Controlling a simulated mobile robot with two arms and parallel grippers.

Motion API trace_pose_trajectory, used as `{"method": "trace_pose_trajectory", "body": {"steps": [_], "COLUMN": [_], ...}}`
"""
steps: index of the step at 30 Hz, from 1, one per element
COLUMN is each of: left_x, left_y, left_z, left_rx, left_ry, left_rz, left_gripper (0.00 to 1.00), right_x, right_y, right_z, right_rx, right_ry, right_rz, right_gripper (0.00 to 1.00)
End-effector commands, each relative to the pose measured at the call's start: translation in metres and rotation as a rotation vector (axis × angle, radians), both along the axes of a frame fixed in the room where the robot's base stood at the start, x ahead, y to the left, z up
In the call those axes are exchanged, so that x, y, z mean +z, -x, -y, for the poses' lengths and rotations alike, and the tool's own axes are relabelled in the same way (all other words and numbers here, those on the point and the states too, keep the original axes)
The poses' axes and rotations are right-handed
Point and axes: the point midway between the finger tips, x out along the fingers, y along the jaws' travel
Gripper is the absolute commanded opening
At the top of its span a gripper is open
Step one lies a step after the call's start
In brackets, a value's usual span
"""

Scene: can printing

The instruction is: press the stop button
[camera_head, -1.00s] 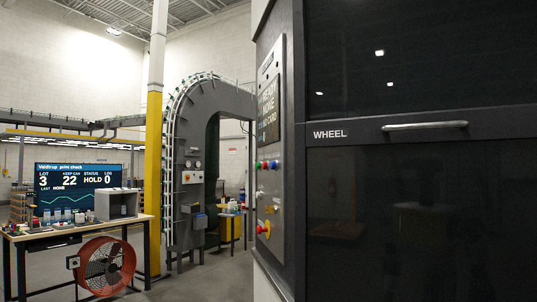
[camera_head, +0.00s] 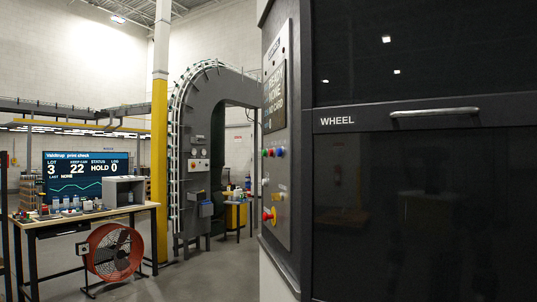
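A control panel (camera_head: 277,185) sits on the side face of the dark machine, seen at a steep angle near the middle of the head view. A red mushroom button on a yellow base (camera_head: 268,215) is low on the panel. A row of small coloured buttons (camera_head: 272,152), with green, red and blue among them, is higher up under a dark display (camera_head: 274,98). No stop label is readable on any button. Neither of my grippers is in view, and nothing touches the panel.
The dark machine's front, marked WHEEL, with a handle (camera_head: 434,112), fills the right side. A grey arched machine (camera_head: 188,150) and a yellow and white column (camera_head: 160,130) stand behind. A bench (camera_head: 75,219) and red fan (camera_head: 113,252) are at left. Open floor lies between.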

Motion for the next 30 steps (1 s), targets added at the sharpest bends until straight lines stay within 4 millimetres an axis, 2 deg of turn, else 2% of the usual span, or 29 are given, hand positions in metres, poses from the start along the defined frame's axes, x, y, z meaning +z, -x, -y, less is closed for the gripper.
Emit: {"method": "trace_pose_trajectory", "body": {"steps": [1,7,8,30], "left_x": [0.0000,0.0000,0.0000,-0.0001], "left_y": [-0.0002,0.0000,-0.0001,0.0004], "left_z": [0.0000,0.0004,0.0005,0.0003], "left_rx": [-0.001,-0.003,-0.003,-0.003], "left_ry": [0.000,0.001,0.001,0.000], "left_rz": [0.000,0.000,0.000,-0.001], "left_gripper": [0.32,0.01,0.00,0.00], "right_x": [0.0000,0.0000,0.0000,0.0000], "right_y": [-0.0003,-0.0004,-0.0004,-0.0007], "right_z": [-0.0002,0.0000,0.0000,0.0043], "right_rx": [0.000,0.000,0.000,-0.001], "right_ry": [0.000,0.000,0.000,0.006], "right_rz": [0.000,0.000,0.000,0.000], "right_gripper": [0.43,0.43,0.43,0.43]}}
